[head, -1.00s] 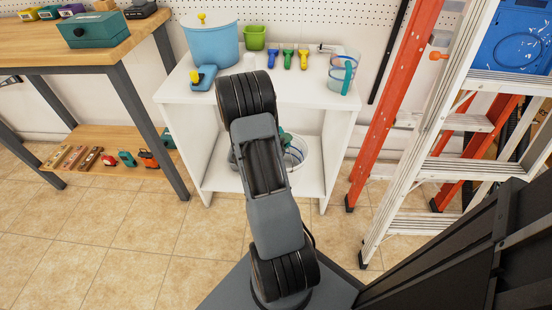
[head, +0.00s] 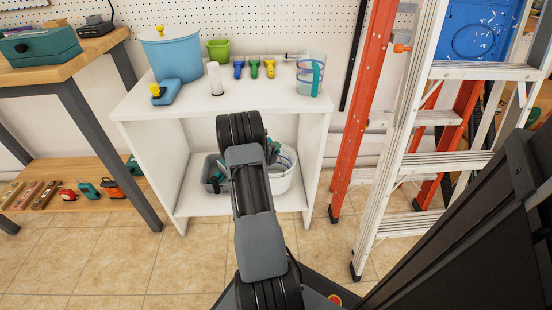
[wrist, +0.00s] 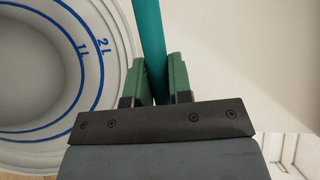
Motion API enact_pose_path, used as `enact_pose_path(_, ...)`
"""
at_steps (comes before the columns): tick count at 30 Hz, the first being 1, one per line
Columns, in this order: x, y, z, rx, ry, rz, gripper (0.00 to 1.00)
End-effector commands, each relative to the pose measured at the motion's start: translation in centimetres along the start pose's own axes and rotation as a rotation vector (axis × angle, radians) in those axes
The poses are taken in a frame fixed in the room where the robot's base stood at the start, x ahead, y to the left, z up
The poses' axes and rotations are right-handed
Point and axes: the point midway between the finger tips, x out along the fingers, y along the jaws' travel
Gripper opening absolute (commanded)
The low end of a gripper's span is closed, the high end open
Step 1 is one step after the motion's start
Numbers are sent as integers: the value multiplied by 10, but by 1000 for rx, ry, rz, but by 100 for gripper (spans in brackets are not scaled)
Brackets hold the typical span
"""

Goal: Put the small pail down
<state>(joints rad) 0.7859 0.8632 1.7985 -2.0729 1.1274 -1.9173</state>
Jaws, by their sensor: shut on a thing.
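The small pail (head: 284,183) is white and round, in the lower compartment of the white cabinet, partly behind my arm. In the wrist view the pail (wrist: 122,60) fills the left side, with blue rings marked 1 L and 2 L inside it. My gripper (wrist: 162,75) is shut on a teal bar (wrist: 152,35) beside the pail's rim, which looks like its handle. The bar's join to the pail is not visible. In the head view the gripper (head: 273,151) is mostly hidden by my arm. I cannot tell whether the pail's base touches the shelf.
A grey container (head: 208,172) stands left of the pail on the lower shelf (head: 190,205). The cabinet top (head: 235,97) holds a blue bucket (head: 175,57), a green pot (head: 218,49) and a jug (head: 310,72). A ladder (head: 385,150) stands at right, a workbench (head: 75,80) at left.

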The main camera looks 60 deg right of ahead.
Motion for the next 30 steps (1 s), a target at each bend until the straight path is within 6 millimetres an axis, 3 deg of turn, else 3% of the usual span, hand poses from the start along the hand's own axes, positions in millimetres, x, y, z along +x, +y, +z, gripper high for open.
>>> enact_pose_path(7, 11, 11, 2, 0, 1, -2, 0)
enact_pose_path(13, 16, 38, 0, 1, 0, -2, 0)
enact_pose_path(26, 16, 41, 0, 1, 0, -2, 0)
enact_pose_path(27, 16, 42, -1, 0, 0, 0, 22)
enact_pose_path(30, 16, 41, -1, 0, 0, 0, 31)
